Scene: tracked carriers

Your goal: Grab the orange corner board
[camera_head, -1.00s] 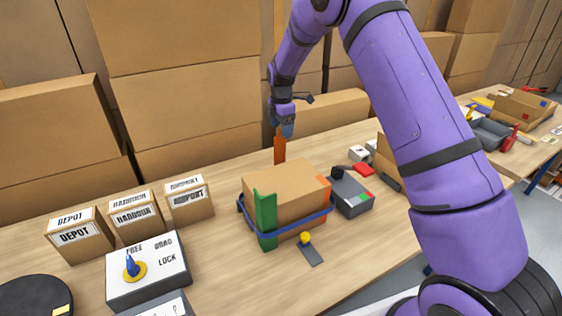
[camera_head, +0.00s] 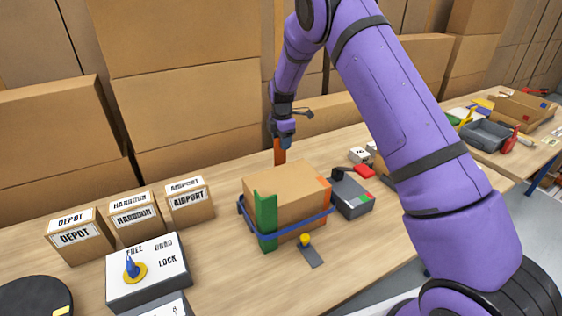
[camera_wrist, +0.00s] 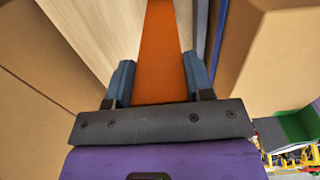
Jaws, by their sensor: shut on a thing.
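My gripper (camera_head: 281,136) is behind the strapped cardboard box, its fingers pointing down. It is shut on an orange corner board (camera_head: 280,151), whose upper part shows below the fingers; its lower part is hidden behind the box. In the wrist view the orange board (camera_wrist: 161,55) lies between the two blue-grey fingers (camera_wrist: 160,84). The cardboard box (camera_head: 285,185) carries a blue strap (camera_head: 296,228). A green corner board (camera_head: 265,220) stands at its front left corner, and another orange one (camera_head: 324,198) is at its right corner.
Labelled boxes (camera_head: 133,219) and a white panel with a blue knob (camera_head: 150,272) stand left of the strapped box. Large cartons (camera_head: 180,90) line the back.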

